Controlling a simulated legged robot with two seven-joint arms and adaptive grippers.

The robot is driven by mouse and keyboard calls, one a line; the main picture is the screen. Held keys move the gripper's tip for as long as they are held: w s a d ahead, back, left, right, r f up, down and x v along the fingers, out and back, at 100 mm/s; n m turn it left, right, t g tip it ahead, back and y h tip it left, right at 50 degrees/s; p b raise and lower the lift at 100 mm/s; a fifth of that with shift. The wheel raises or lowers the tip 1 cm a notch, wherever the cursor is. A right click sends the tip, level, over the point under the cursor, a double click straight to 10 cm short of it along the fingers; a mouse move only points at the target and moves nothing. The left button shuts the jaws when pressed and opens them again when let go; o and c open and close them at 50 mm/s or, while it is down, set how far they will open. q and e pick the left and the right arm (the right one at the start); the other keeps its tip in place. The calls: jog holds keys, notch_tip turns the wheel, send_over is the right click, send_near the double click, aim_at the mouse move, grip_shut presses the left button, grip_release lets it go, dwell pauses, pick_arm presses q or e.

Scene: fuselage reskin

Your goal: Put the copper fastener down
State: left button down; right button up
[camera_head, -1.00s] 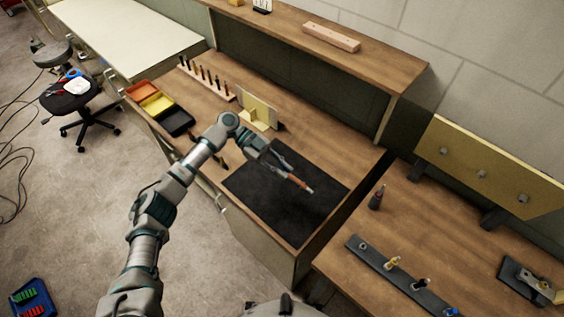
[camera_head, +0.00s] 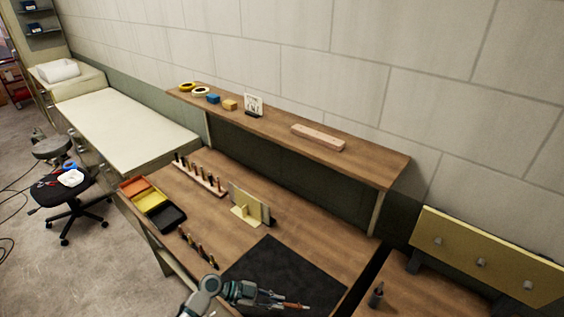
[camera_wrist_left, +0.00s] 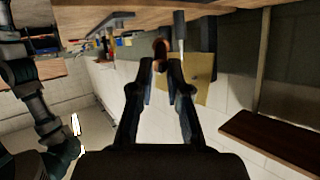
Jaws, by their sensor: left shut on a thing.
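My left gripper (camera_head: 272,298) is shut on the copper fastener (camera_head: 292,305), a short copper-coloured piece with a pale tip. It is over the black mat (camera_head: 262,262) at the bottom of the head view. I cannot tell whether the fastener touches the mat. In the left wrist view the two dark fingers (camera_wrist_left: 160,66) close together at their tips, with the copper end of the fastener (camera_wrist_left: 160,47) between them. My right gripper is not in view.
Behind the mat stands a yellow bracket (camera_head: 246,210). To the left are a peg rack (camera_head: 200,178), a short row of dark pegs (camera_head: 199,248) and coloured bins (camera_head: 170,218). A dark upright piece (camera_head: 376,295) stands on the right bench. A raised shelf (camera_head: 275,128) runs behind.

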pick_arm(q)
jog(key=a+f+n+t, duration=0.1)
jog(key=n+t, duration=0.1)
jog(key=f+n+t+y, duration=0.1)
jog(key=t, duration=0.1)
jog(key=a+f+n+t, duration=0.1)
jog(key=n+t, duration=0.1)
jog(key=shift+w+a+n, duration=0.3)
jog(key=a+n+t+y, duration=0.2)
jog(key=t, duration=0.1)
jog(key=shift+w+r+n, duration=0.15)
jog(key=shift+w+n, duration=0.15)
jog(key=shift+w+a+r+n+t+y, duration=0.1)
jog(key=shift+a+r+n+t+y, duration=0.1)
jog(key=shift+a+n+t+y, duration=0.3)
jog(key=shift+w+a+r+n+t+y, duration=0.1)
jog(key=shift+a+r+n+t+y, duration=0.05)
jog(key=shift+a+n+t+y, duration=0.3)
jog(key=shift+a+r+n+y, duration=0.2)
jog(key=shift+a+n+y, duration=0.05)
jog(key=shift+n, duration=0.2)
jog(key=s+a+r+n+t+y, duration=0.2)
jog(key=a+r+n+t+y, duration=0.1)
jog(key=a+r+n+y, duration=0.4)
jog(key=a+r+y, duration=0.1)
jog(key=a, duration=0.2)
jog(key=shift+s+a+r, duration=0.25)
jog(key=shift+a+r, duration=0.1)
jog(key=shift+a, duration=0.05)
jog(key=shift+d, duration=0.1)
